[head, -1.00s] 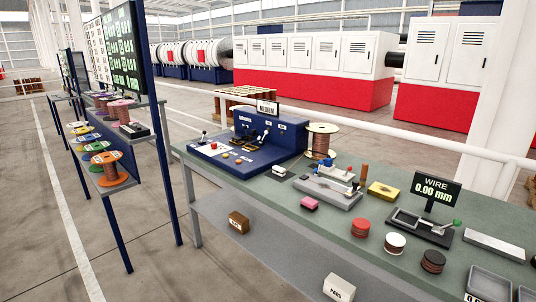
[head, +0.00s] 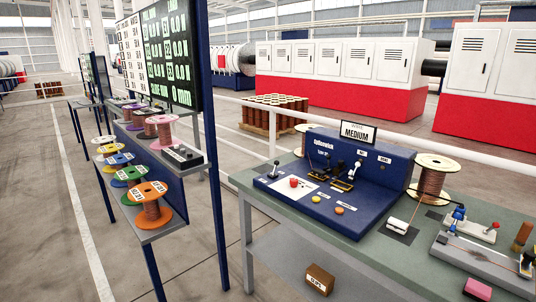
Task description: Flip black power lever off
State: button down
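The blue control console (head: 372,205) stands at the left end of the green workbench. A small lever with a dark knob (head: 276,164) stands near its left front corner, roughly upright. A dark lever (head: 340,168) and a lever with a pale shaft (head: 354,170) stand side by side in the middle of the console, by yellow-and-black bases. The labels are too small to tell which lever is the power lever, or its on or off setting. A red button (head: 293,182) sits on a white panel. My gripper is not in view.
A "MEDIUM" sign (head: 358,132) stands on the console. A copper wire spool (head: 432,180) and a clamp fixture (head: 485,255) are to its right. A rack with colored spools (head: 152,204) and a display board (head: 166,60) are at left. Open floor lies in the left foreground.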

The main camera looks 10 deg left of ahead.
aim_at(276, 162)
jog(key=i+j, duration=0.15)
jog(key=j, duration=0.2)
jog(key=i+j, duration=0.1)
jog(key=j, duration=0.25)
jog(key=i+j, duration=0.15)
jog(key=j, duration=0.2)
jog(key=i+j, duration=0.1)
jog(key=j, duration=0.25)
jog(key=i+j, duration=0.15)
jog(key=j, duration=0.2)
